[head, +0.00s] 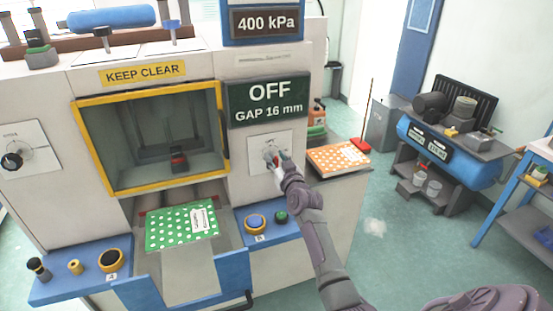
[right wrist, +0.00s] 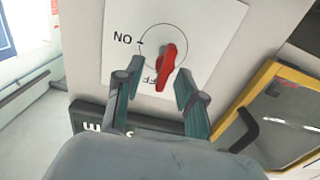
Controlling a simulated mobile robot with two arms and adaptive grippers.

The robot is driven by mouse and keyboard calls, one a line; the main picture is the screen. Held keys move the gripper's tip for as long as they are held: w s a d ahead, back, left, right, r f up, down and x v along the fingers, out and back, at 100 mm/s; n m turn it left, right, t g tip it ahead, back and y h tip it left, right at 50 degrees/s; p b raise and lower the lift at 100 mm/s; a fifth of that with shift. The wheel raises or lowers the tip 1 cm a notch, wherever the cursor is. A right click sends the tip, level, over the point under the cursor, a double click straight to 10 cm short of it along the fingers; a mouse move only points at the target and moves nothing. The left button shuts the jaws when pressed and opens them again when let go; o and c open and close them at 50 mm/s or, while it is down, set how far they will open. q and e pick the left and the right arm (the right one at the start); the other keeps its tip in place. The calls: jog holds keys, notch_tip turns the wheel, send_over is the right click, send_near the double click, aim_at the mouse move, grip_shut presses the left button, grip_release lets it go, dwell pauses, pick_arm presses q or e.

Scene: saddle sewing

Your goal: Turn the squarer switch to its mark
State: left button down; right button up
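The red switch (right wrist: 167,62) sits on a white plate (right wrist: 203,30) on the machine front. In the right wrist view the plate is upside down, with "ON" beside a tick on the dial ring and "OFF" partly covered by the red handle. The handle's long end lies over the "OFF" lettering. The plate also shows in the head view (head: 256,141). My right gripper (right wrist: 156,84) is open, its fingertips apart at either side of the handle's lower end; contact cannot be told. It shows at the plate in the head view (head: 279,160). My left gripper is out of view.
The display (head: 268,98) reads "OFF, GAP 16 mm". A yellow-framed window (head: 222,125) is left of the plate. A green dotted book (head: 165,230) and a blue button shelf (head: 275,236) lie below. An orange dotted book (head: 335,158) lies right. A black knob (head: 12,160) is far left.

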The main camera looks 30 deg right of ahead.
grip_shut()
jog(key=shift+f, duration=0.15)
